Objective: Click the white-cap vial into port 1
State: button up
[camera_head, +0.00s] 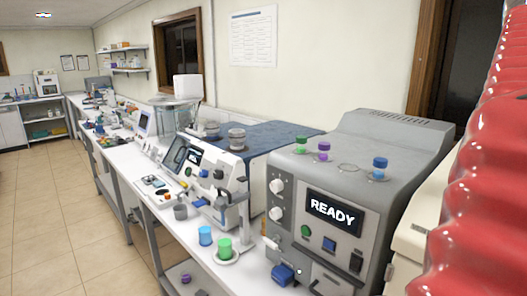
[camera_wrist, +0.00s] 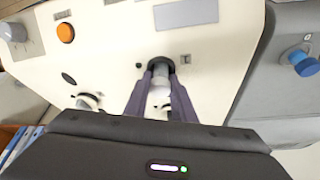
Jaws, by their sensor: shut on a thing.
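In the wrist view my gripper (camera_wrist: 162,79) is shut on the white-cap vial (camera_wrist: 159,97), which shows as a pale grey and white piece between its two dark purple fingers. The vial's far end lines up with a dark round port (camera_wrist: 160,64) in a cream panel. I cannot tell how deep it sits, and no port number is readable there. In the head view a grey machine (camera_head: 400,150) with a READY display (camera_head: 333,214) has green, purple and blue capped vials on top, beside an empty ring (camera_head: 348,168). My gripper is not seen in the head view.
In the wrist view an orange button (camera_wrist: 65,32) and a blue knob or cap (camera_wrist: 303,63) flank the port. The tiled floor (camera_head: 60,220) at left is clear.

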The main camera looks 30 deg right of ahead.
jog(key=shift+f+y, duration=0.3)
jog(key=shift+f, duration=0.4)
jog(key=o, duration=1.1)
jog(key=shift+o, duration=0.2)
jog(key=v, duration=1.5)
jog(key=shift+s, duration=0.1)
